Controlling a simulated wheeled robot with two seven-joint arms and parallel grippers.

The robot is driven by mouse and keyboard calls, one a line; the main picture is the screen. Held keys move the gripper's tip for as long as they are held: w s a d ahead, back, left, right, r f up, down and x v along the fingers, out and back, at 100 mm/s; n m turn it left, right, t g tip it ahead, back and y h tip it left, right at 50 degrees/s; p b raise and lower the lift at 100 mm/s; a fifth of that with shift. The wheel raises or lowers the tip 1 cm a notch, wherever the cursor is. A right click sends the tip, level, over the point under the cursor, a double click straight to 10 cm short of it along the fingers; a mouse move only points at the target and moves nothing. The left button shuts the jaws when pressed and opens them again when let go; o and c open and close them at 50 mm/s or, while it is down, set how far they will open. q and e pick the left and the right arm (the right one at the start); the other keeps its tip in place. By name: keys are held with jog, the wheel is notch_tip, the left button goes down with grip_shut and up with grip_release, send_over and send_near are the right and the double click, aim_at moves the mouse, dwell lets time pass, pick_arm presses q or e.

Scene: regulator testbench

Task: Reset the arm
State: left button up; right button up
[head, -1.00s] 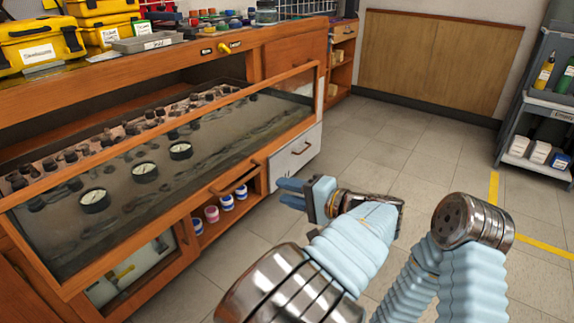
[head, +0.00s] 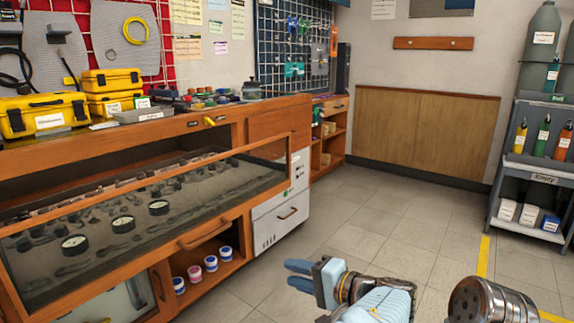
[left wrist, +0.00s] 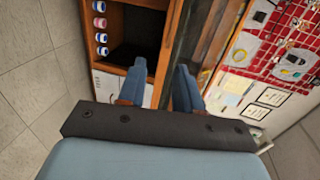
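My left gripper (head: 298,276) is at the bottom centre of the head view, with its blue fingers pointing left toward the orange cabinet. Its two fingers are apart and nothing is between them; in the left wrist view the gap between the fingertips (left wrist: 160,82) is also empty. It hangs in front of the cabinet, apart from it. Part of my right arm (head: 490,302) shows at the lower right of the head view, and its gripper is out of view.
The orange testbench cabinet (head: 215,130) stands at the left, its tilted glass front (head: 150,210) over several gauges. Yellow cases (head: 45,115) sit on top. A grey shelf cart (head: 530,175) stands at the right. The tiled floor (head: 385,205) between is clear.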

pick_arm(q)
jog(key=s+a+f+m+g+h+p, duration=0.1)
jog(key=a+f+g+h, duration=0.3)
jog(key=f, duration=0.7)
jog(key=a+f+g+h+p, duration=0.1)
jog(key=a+f+g, duration=0.1)
jog(key=a+f, duration=0.7)
jog(key=s+f+n+g+h+p, duration=0.15)
jog(key=s+f+g+h, duration=0.25)
jog(key=s+f, duration=0.65)
jog(key=s+a+f+n+t+h+p, duration=0.1)
jog(key=s+f+n+h+p, duration=0.2)
jog(key=s+n+h, duration=0.4)
jog(key=s+f+n, duration=0.1)
jog(key=s, duration=0.2)
jog(key=shift+s+a+n+h, duration=0.2)
jog(key=shift+n+h, duration=0.1)
jog(key=shift+n, duration=0.05)
jog(key=shift+a+f, duration=0.1)
